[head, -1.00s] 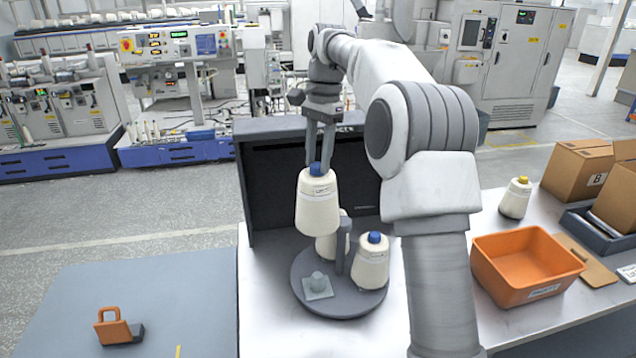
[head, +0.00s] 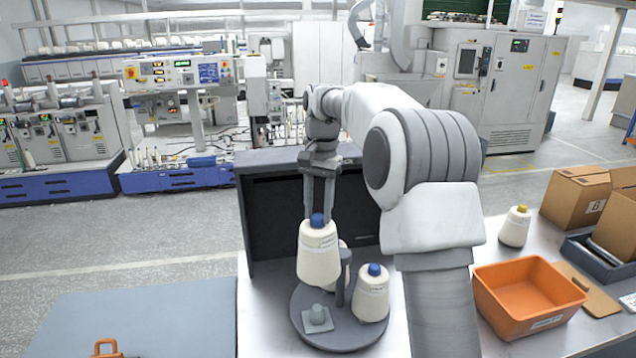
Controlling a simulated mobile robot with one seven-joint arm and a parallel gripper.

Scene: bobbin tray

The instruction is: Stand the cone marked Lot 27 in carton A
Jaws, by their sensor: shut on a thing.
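My gripper (head: 318,208) points down and is shut on the blue tip of a cream yarn cone (head: 318,255). The cone hangs upright above the round grey stand (head: 342,335); its label is too small to read. A second blue-tipped cone (head: 372,295) stands on the right of the stand. A brown carton marked B (head: 578,205) is at the right; I cannot make out a carton marked A.
An orange bin (head: 520,295) stands on the table at the right, with a yellow-tipped cone (head: 515,228) behind it. A grey tray (head: 590,258) holds another brown carton (head: 618,225). A dark panel (head: 275,215) stands close behind the gripper.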

